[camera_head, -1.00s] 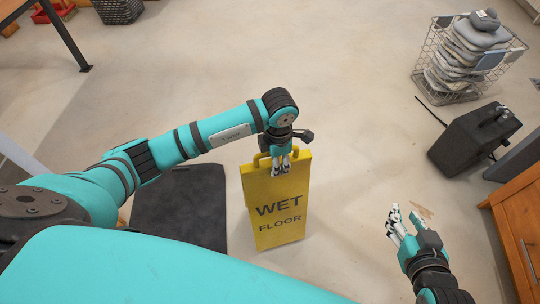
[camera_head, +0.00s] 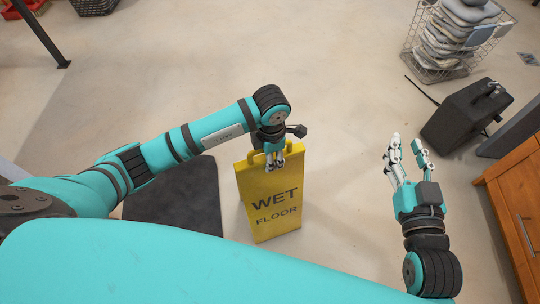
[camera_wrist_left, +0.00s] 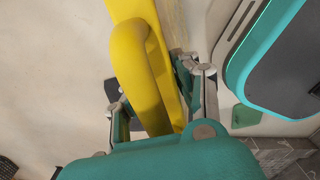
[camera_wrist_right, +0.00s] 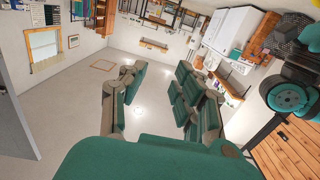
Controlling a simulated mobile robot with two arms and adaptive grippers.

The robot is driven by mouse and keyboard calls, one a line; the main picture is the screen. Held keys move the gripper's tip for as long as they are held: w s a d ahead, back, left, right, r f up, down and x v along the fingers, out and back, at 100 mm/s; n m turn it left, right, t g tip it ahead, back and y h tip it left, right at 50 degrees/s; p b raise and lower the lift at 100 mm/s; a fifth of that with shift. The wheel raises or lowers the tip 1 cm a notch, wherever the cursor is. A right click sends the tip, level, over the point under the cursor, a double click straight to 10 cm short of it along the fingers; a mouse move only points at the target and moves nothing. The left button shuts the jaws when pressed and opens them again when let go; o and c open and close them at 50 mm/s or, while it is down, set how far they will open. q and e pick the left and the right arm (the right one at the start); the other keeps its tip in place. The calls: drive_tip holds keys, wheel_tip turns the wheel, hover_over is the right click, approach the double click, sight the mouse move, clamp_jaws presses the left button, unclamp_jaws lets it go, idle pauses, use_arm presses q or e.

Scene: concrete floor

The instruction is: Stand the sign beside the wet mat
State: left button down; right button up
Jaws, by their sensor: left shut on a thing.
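The yellow sign (camera_head: 270,203), lettered "WET FLOOR", is upright in the head view, just to the right of the dark mat (camera_head: 180,203). My left gripper (camera_head: 274,162) is shut on the handle at the sign's top. In the left wrist view the yellow handle (camera_wrist_left: 150,70) runs between the fingers. I cannot tell whether the sign's feet touch the floor. Part of the mat is hidden behind my left arm and body. My right gripper (camera_head: 408,150) is open and empty, above bare floor to the right of the sign; its spread fingers also show in the right wrist view (camera_wrist_right: 160,100).
A dark box-shaped case (camera_head: 465,115) and a wire basket of folded grey cloths (camera_head: 447,42) stand at the right. A wooden cabinet (camera_head: 512,205) is at the right edge. A dark table leg (camera_head: 42,35) is at the upper left. The floor beyond the sign is clear.

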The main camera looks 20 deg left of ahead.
drive_tip(key=shift+r, duration=0.1)
use_arm(q)
drive_tip(key=c, duration=1)
unclamp_jaws()
drive_tip(key=shift+f, duration=0.1)
drive_tip(key=shift+o, duration=0.2)
use_arm(e)
drive_tip(key=shift+r, duration=0.15)
